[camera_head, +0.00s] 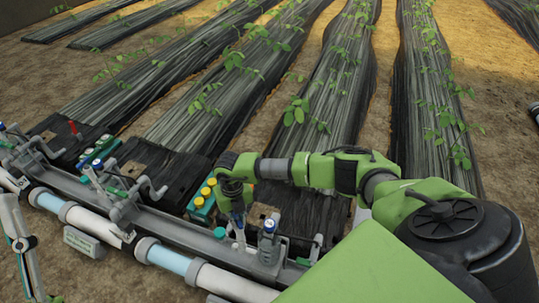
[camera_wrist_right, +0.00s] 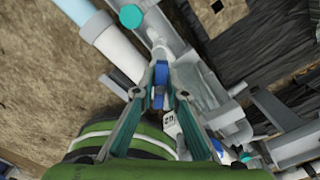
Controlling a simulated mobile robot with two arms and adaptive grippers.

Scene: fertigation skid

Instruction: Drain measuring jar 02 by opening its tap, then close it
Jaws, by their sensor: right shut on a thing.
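My right gripper (camera_head: 237,226) reaches down to the pipe skid in the head view. In the right wrist view my right gripper (camera_wrist_right: 168,86) is shut on a small blue tap handle (camera_wrist_right: 160,72), with one finger on each side. A white tag (camera_wrist_right: 170,122) just below the handle carries a number that looks like 02, seen turned around. Measuring jar 02 itself cannot be made out clearly; the gripper covers that part of the skid. Whether the tap is open, and any liquid level, cannot be told.
A grey rail and pipe (camera_head: 169,260) with clear blue sections runs along the skid. Blue-topped fittings (camera_head: 269,228) and a teal cap (camera_head: 219,233) stand close to the gripper. Yellow-capped teal units (camera_head: 202,203) lie behind.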

